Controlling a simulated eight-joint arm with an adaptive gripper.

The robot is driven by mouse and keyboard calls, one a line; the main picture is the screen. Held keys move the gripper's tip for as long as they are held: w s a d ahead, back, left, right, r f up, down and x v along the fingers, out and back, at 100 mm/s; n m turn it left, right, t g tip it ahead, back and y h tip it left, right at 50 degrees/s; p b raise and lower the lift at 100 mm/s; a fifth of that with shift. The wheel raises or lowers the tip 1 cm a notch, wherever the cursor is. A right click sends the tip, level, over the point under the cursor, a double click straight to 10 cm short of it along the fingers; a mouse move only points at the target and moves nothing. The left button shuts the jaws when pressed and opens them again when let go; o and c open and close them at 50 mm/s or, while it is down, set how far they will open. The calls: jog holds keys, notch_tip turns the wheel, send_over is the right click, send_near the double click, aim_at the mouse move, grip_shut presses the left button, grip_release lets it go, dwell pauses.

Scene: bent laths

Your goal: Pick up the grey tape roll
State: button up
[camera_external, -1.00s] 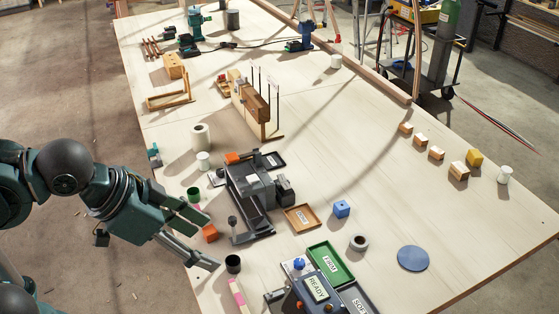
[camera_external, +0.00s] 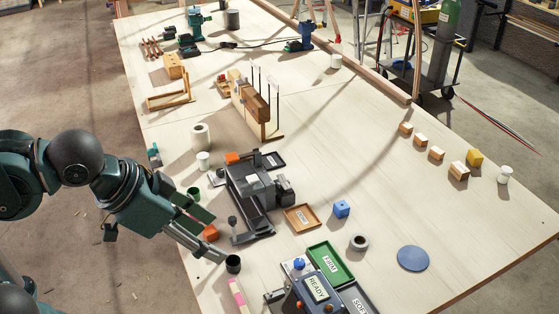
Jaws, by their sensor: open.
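The grey tape roll (camera_external: 359,242) lies flat on the bench, its dark hole facing up. It is right of the green tray and left of the blue disc. My gripper (camera_external: 218,236) is at the left edge of the bench, well left of the roll. Its two fingers are spread wide with nothing held. An orange block (camera_external: 210,232) shows between the fingers in the picture. A dark cup (camera_external: 233,264) appears right by the lower fingertip; I cannot tell whether they touch.
The green tray (camera_external: 330,262) and a control box reading READY (camera_external: 316,289) lie in front. The bench right of the blue disc (camera_external: 412,258) is clear.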

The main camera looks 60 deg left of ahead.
jog(key=w+a+r+n+g, duration=0.2)
jog(key=w+n, duration=0.4)
jog(key=w, duration=0.8)
jog(key=n+g, duration=0.5)
jog(key=n, duration=0.8)
send_over(360, 241)
notch_tip(360, 241, down, 27)
jog(key=shift+r+b, duration=0.1)
jog(key=shift+b, duration=0.3)
jog(key=shift+f, duration=1.3)
